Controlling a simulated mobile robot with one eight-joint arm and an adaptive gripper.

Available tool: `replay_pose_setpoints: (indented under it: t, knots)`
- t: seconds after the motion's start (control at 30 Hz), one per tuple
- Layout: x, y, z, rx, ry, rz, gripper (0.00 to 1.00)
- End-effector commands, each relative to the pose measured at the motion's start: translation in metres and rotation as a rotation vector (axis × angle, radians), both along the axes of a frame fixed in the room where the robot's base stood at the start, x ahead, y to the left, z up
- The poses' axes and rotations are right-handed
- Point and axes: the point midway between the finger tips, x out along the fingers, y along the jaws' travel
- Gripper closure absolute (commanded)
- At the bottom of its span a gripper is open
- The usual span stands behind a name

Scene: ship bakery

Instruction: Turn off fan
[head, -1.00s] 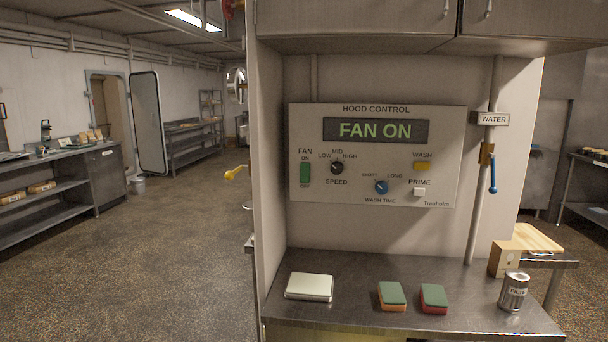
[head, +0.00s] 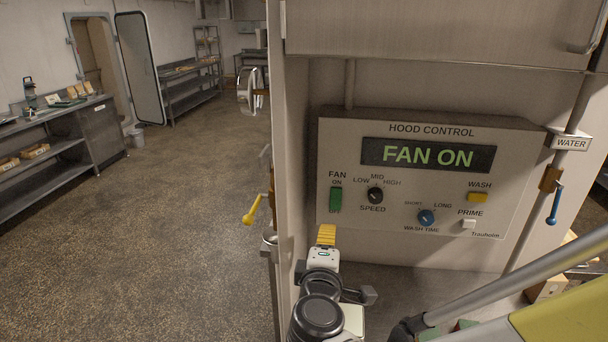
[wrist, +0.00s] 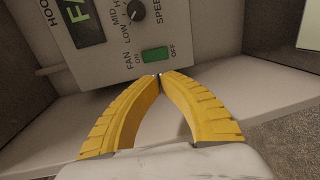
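The hood control panel (head: 345,150) is on the wall, and its display (head: 428,155) reads "FAN ON". The green fan rocker switch (head: 335,199) is at the panel's left, between ON above and OFF below. In the wrist view the green switch (wrist: 156,55) lies just beyond my fingertips. My gripper (head: 327,229) is below the switch in the head view. Its yellow fingers (wrist: 160,76) meet at the tips with nothing between them. I see no clear contact with the switch.
The speed knob (head: 375,195) is right of the switch; the wash time knob (head: 426,217), yellow wash button (head: 478,197) and white prime button (head: 468,224) are farther right. A blue-handled water valve (head: 555,205) is beside the panel. A cabinet (head: 430,32) hangs above.

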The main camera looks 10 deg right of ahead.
Motion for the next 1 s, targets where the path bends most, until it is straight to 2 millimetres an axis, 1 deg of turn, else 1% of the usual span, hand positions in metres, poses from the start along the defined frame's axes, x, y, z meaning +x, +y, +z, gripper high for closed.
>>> replay_pose_setpoints:
  t: [0.33,0.47,0.57,0.8,1.0]
  knots:
    - [0.001,0.0,0.0,-0.005,-0.002,0.001,1.0]
    - [0.009,-0.003,-0.002,-0.004,-0.002,-0.002,1.0]
    - [0.023,-0.008,-0.004,-0.005,-0.001,-0.002,1.0]
    - [0.072,-0.024,-0.012,-0.004,-0.001,-0.003,1.0]
    - [0.107,-0.035,-0.017,-0.004,-0.001,-0.002,1.0]
